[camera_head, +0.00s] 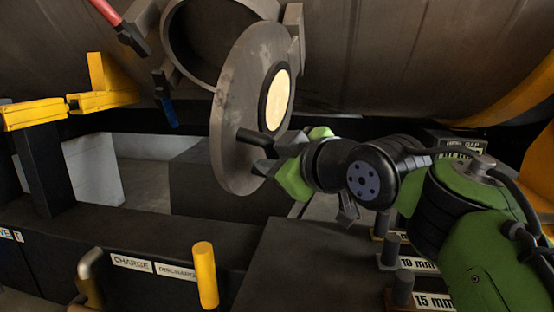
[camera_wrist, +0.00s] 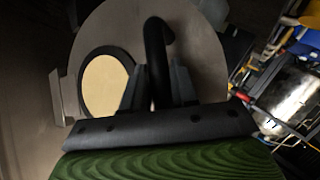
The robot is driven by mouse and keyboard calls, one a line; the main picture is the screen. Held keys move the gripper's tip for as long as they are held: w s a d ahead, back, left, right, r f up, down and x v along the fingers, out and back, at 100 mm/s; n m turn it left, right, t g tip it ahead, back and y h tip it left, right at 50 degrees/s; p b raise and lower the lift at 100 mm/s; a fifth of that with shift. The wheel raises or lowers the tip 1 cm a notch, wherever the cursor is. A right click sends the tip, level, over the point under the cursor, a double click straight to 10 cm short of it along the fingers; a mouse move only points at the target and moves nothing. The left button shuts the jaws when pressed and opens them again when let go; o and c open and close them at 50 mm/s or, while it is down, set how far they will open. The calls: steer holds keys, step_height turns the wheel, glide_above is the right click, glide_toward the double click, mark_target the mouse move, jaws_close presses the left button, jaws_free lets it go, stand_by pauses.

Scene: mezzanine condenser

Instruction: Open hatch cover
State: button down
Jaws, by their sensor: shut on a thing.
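The hatch cover (camera_head: 236,110) is a round grey metal disc with a pale, black-rimmed window (camera_head: 278,100). In the head view it stands swung out at an angle from the round opening (camera_head: 212,40) in the big tank. A dark handle (camera_head: 255,138) sticks out from the cover. My gripper (camera_head: 268,152) is at the cover's lower right, shut on this handle. In the wrist view the cover (camera_wrist: 205,60) fills the middle and the dark curved handle (camera_wrist: 155,60) stands between my gripper's fingers (camera_wrist: 158,88). The fingers' exact contact is partly hidden.
The tank (camera_head: 400,50) spans the top. A red-handled lever (camera_head: 108,12) and a blue-tipped one (camera_head: 169,112) hang left of the opening. Yellow brackets (camera_head: 100,95) stand at left. A yellow post (camera_head: 205,275) and labelled pegs (camera_head: 402,287) rise below. A metal vessel (camera_wrist: 300,100) shows at right in the wrist view.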

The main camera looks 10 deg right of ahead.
steer(key=shift+s+d+h, duration=0.15)
steer(key=shift+d+h, duration=0.15)
steer(key=shift+d, duration=0.35)
steer(key=c, duration=1.3)
jaws_free()
steer(key=shift+r, duration=0.1)
steer(key=o, duration=0.3)
steer(key=shift+w+d, duration=0.1)
steer(key=shift+w, duration=0.15)
steer(key=shift+o, duration=0.2)
steer(key=p+v, duration=0.1)
steer(key=v, duration=1.4)
steer(key=shift+s+d, duration=0.25)
steer(key=shift+s, duration=0.05)
